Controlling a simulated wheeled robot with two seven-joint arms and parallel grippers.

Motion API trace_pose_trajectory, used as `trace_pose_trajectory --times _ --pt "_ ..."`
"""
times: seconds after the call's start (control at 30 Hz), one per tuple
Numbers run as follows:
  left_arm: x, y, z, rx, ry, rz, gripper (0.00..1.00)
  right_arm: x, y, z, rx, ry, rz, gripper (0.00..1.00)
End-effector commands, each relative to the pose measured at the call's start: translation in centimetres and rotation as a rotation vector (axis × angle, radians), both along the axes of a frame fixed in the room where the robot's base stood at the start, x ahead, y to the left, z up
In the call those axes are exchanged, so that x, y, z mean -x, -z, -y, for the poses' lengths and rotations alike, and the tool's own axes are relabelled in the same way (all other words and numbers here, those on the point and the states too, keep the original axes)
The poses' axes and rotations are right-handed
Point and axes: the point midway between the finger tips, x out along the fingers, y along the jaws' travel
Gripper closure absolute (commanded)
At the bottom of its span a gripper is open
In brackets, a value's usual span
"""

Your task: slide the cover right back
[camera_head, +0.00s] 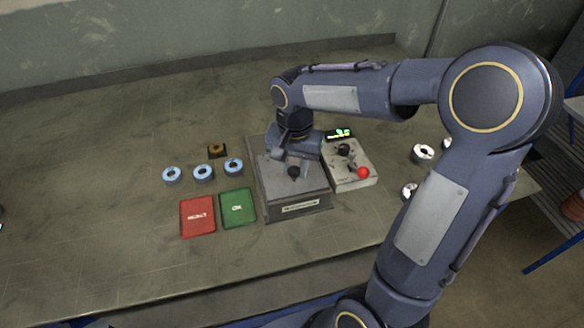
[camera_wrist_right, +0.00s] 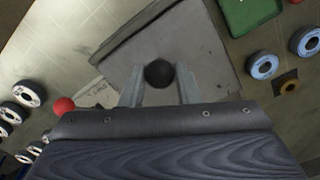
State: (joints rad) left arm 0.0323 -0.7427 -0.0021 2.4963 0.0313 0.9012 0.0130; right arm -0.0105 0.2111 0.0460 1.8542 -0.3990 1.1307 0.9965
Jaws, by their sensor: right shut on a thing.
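The cover (camera_head: 313,187) is a grey metal lid on a box (camera_head: 297,209) with a label on its front. A black round knob (camera_head: 294,172) stands on the cover. My right gripper (camera_head: 289,168) reaches down to the knob and is shut on it. In the right wrist view the knob (camera_wrist_right: 159,73) sits between the two fingers of my right gripper (camera_wrist_right: 160,80), with the grey cover (camera_wrist_right: 205,50) around it. The inside of the box does not show. My left gripper is not in view.
A control unit (camera_head: 352,181) with a red ball knob (camera_head: 362,173) stands right of the box. A red mat (camera_head: 197,216) and a green mat (camera_head: 238,207) lie left. Three blue-rimmed discs (camera_head: 203,173) and a brown block (camera_head: 217,150) lie behind them. White discs (camera_head: 422,153) lie right.

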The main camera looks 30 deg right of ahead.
Motion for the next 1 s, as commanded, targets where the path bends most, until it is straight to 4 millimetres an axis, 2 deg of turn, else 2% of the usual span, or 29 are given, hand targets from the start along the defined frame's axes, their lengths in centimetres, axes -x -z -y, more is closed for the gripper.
trace_pose_trajectory --times 1.0 --pt "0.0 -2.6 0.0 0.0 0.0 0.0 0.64 -7.0 -0.2 1.6 0.0 0.001 0.003 0.84"
